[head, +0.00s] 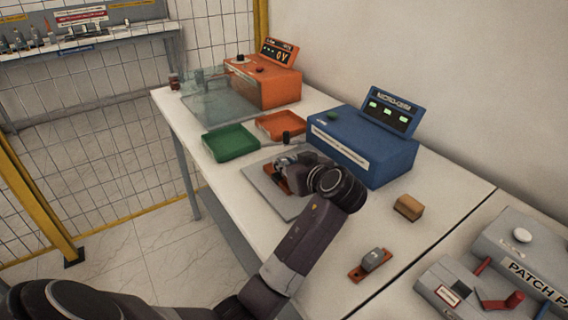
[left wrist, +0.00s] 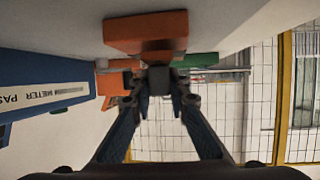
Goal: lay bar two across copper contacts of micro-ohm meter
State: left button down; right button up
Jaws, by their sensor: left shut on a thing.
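My left gripper (head: 284,162) is over the grey plate (head: 268,195) in front of the blue micro-ohm meter (head: 362,145). In the left wrist view, the left gripper (left wrist: 158,84) is shut on the dark grey grip of a copper-coloured bar (left wrist: 146,30). This picture is upside down, so the bar is below the fingers. The wrist hides much of the plate, and I cannot tell the copper contacts from the bar or whether they touch. Another copper bar with a grey grip (head: 371,264) lies on the table at the front. My right gripper is not in view.
A green tray (head: 231,143) and an orange tray (head: 281,125) lie beyond the plate. An orange meter (head: 264,82) stands at the back. A brown block (head: 408,207) lies right of my wrist. Grey patch-panel units (head: 521,258) stand at lower right.

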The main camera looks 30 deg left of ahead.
pick_arm(q)
jog(key=shift+s+f, duration=0.1)
jog(key=shift+f, duration=0.25)
